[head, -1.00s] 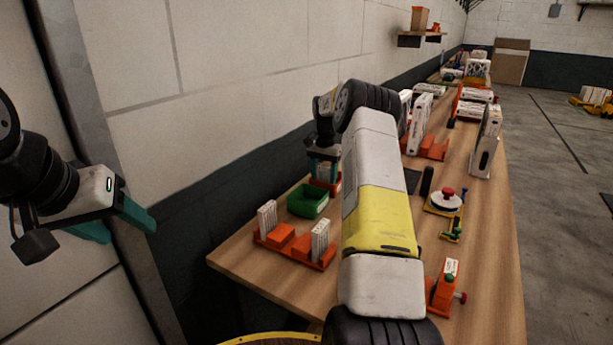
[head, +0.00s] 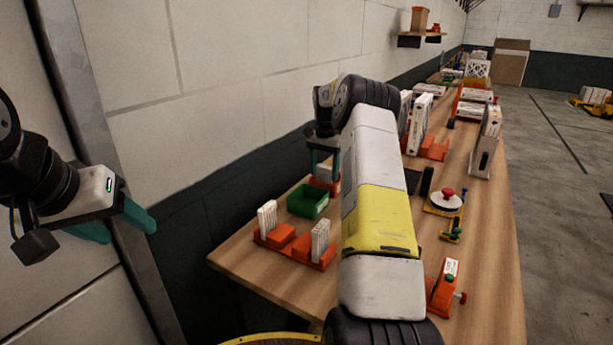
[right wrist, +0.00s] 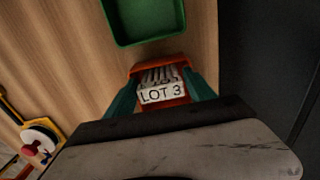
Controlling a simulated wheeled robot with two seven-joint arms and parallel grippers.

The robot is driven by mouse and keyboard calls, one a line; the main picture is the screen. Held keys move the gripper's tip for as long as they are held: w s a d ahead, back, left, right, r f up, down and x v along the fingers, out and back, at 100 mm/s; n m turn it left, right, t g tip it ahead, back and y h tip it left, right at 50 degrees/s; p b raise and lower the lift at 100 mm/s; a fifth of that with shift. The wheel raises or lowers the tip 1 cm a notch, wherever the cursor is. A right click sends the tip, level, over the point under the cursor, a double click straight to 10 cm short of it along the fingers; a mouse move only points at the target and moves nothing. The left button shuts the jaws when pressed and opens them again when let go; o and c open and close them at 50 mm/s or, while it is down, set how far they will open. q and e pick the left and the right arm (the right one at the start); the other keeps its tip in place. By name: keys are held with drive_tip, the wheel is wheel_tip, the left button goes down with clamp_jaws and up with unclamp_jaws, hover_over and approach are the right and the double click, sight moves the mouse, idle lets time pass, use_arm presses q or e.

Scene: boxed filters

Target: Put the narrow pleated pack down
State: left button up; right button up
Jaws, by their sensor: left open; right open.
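A narrow white pleated pack (right wrist: 160,76) stands in an orange holder (right wrist: 182,70) in the right wrist view, with a "LOT 3" label at its near side. In the head view the pack (head: 324,174) shows small and partly hidden by my right arm. My right gripper (right wrist: 162,97) is open, with one teal finger on each side of the pack and holder. It also shows in the head view (head: 323,163). I cannot tell whether a finger still touches the pack. My left gripper (head: 118,224) is open and empty, off the table at the left.
A green bin (head: 308,201) stands close to the holder. An orange rack (head: 291,246) with two white packs is nearer on the wooden table (head: 485,260). White filters, a red-knobbed device (head: 446,200) and an orange fixture (head: 444,289) stand to the right. The wall is close behind.

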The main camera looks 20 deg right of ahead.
wheel_tip(320, 180, up, 9)
drive_tip(key=shift+f, duration=0.15)
drive_tip(key=s+a+r+n+t, duration=0.3)
drive_tip(key=s+a+r+n, duration=0.2)
drive_tip(key=s+a+r, duration=0.8)
drive_tip(key=s+a+f+n+t, duration=0.1)
drive_tip(key=s+a, duration=0.1)
drive_tip(key=s, duration=0.7)
drive_tip(key=s+a+f+n+t+y, duration=0.1)
drive_tip(key=s+a+n, duration=0.1)
drive_tip(key=s, duration=0.7)
drive_tip(key=s+a+f+n+t+y, duration=0.1)
drive_tip(key=s+a+n, duration=0.1)
drive_tip(key=s, duration=0.7)
drive_tip(key=shift+s+a+f, duration=0.3)
drive_tip(key=shift+a+f, duration=0.1)
drive_tip(key=shift+s, duration=0.1)
